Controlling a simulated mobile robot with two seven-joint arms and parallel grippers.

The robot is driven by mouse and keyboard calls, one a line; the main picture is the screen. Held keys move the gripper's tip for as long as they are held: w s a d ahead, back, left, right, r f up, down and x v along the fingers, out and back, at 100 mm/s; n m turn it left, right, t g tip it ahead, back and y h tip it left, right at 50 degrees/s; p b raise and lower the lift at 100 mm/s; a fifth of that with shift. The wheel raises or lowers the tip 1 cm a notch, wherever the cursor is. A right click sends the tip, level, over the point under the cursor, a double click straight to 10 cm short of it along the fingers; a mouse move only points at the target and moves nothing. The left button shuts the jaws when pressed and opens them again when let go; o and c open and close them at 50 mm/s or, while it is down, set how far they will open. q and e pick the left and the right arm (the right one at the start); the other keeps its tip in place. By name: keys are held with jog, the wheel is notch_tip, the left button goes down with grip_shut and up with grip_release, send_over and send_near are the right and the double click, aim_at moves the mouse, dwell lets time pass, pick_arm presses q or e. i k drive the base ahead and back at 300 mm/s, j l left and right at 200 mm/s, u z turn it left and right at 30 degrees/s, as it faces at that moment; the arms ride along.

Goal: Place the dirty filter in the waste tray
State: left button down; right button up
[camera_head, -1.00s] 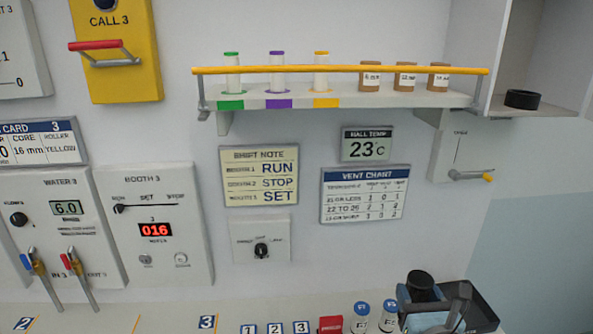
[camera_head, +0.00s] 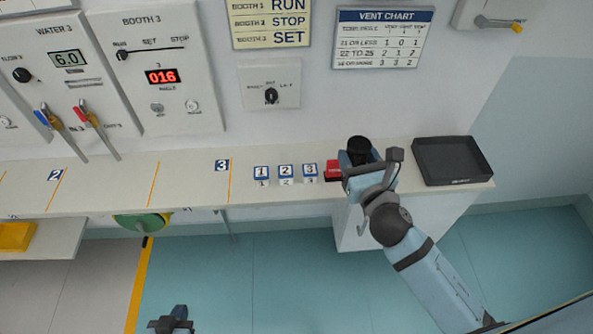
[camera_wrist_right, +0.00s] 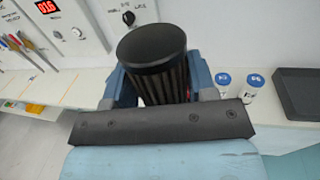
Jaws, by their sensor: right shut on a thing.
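The dirty filter (camera_head: 358,147) is a dark pleated cylinder with a black round cap. It stands upright in my right gripper (camera_head: 362,174), which is shut on it. The right wrist view shows the filter (camera_wrist_right: 155,65) between the blue fingers; its lower part is hidden. The waste tray (camera_head: 450,182) is black, shallow and looks empty at the right end of the bench. My right gripper appears left of it. The tray's corner also shows in the right wrist view (camera_wrist_right: 292,104). My left gripper (camera_head: 171,320) is low at the bottom edge; its fingers are unclear.
The white bench (camera_head: 190,185) runs along the wall. Small number cards (camera_head: 285,172) and a red block (camera_head: 333,171) stand left of my right gripper. Two blue-lidded bottles (camera_wrist_right: 238,86) stand between the filter and tray in the wrist view. A vent chart (camera_head: 382,38) hangs above.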

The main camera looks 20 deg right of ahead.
aim_at(448, 163)
jog(key=k+l+u, duration=0.1)
jog(key=l+u, duration=0.25)
jog(key=k+l+u, duration=0.1)
jog(key=u, duration=0.25)
jog(key=k+l, duration=0.35)
